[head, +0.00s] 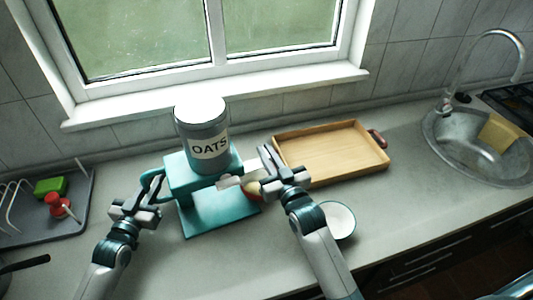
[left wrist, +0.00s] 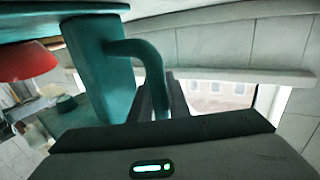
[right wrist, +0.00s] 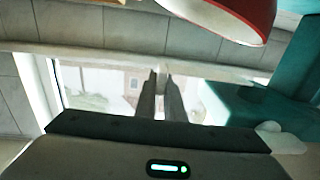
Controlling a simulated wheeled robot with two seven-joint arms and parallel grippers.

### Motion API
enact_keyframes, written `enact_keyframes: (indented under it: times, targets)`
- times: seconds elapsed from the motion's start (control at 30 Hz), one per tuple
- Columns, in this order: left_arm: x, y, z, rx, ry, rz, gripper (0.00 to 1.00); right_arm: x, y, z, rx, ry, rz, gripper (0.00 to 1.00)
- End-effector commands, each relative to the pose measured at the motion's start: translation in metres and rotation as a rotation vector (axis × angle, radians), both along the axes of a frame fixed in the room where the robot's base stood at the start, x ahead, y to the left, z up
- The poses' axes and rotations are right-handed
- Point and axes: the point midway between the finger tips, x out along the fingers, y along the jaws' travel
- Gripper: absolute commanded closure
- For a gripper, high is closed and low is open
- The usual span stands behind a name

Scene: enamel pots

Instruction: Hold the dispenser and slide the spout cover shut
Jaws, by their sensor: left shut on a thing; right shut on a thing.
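The dispenser is a teal stand (head: 215,215) with a grey canister (head: 203,140) labelled OATS upright on top. My left gripper (head: 150,188) is shut on the teal handle at its left; the handle (left wrist: 150,55) runs between the fingers in the left wrist view. A pale spout part (head: 229,181) shows at the stand's front right. My right gripper (head: 267,154) is at the dispenser's right, its fingers nearly together (right wrist: 161,80) on a thin piece, seemingly the spout cover. That piece is mostly hidden, so how far the cover is shut cannot be told.
A red bowl (right wrist: 235,15) is close to my right gripper, partly covered in the head view. A white bowl (head: 339,219) stands beside my right arm. A wooden tray (head: 335,150) lies behind right, the sink (head: 475,150) farther right, a dish rack (head: 75,220) at left.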

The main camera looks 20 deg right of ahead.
Motion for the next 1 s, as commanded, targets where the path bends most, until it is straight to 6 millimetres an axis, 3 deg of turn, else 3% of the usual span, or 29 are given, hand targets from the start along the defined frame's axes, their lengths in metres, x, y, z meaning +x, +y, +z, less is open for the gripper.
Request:
enact_keyframes:
  times: [0.67,1.0]
  targets:
    - [0.000,0.000,0.000,0.000,0.000,0.000,1.00,0.000,0.002,-0.001,0.001,0.001,0.000,1.00]
    - [0.000,0.000,0.000,0.000,0.000,0.000,1.00,-0.006,0.042,-0.002,0.003,0.002,0.001,1.00]
